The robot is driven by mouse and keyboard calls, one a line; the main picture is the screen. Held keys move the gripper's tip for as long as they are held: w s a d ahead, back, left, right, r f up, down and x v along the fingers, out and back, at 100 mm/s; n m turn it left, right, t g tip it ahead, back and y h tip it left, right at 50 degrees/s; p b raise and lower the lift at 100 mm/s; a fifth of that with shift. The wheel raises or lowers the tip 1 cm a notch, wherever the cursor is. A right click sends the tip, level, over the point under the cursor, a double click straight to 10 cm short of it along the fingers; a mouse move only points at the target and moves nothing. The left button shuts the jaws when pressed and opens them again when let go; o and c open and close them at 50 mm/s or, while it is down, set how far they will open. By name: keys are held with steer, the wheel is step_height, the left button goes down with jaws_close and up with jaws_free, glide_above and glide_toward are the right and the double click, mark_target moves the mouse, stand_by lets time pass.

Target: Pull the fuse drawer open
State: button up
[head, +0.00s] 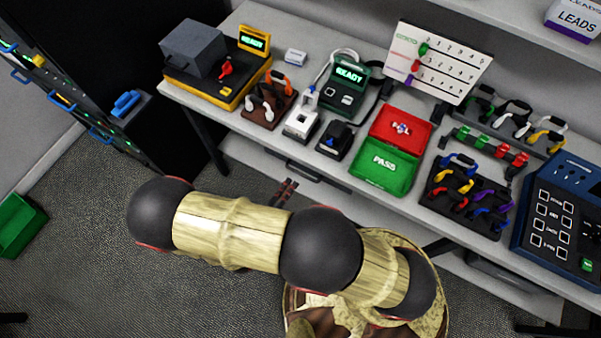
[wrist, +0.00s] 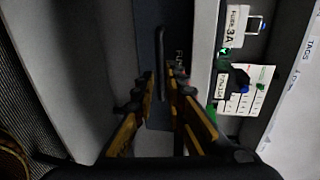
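The fuse drawer has a dark front panel (wrist: 148,25) with part of a label beginning "FU" showing in the wrist view. Its dark bar handle (wrist: 160,60) runs upright there, and the handle also shows under the bench's front edge in the head view (head: 312,174). The drawer looks closed. My gripper (wrist: 162,78) is open, with one finger on each side of the handle's line. I cannot tell whether the fingertips reach past the bar or touch it. In the head view my gripper (head: 287,188) is just left of and in front of the handle, partly hidden by my arm.
The bench (head: 225,118) carries several devices, a red tray (head: 385,118), a green tray (head: 372,175) and cable racks above the drawer. A dark cabinet (head: 120,55) stands at the left. A green bin (head: 18,222) is on the floor. Carpet in front is clear.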

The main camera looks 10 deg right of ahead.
mark_target(300, 173)
steer(key=shift+b+x, duration=0.7)
steer(key=shift+x, duration=3)
jaws_close()
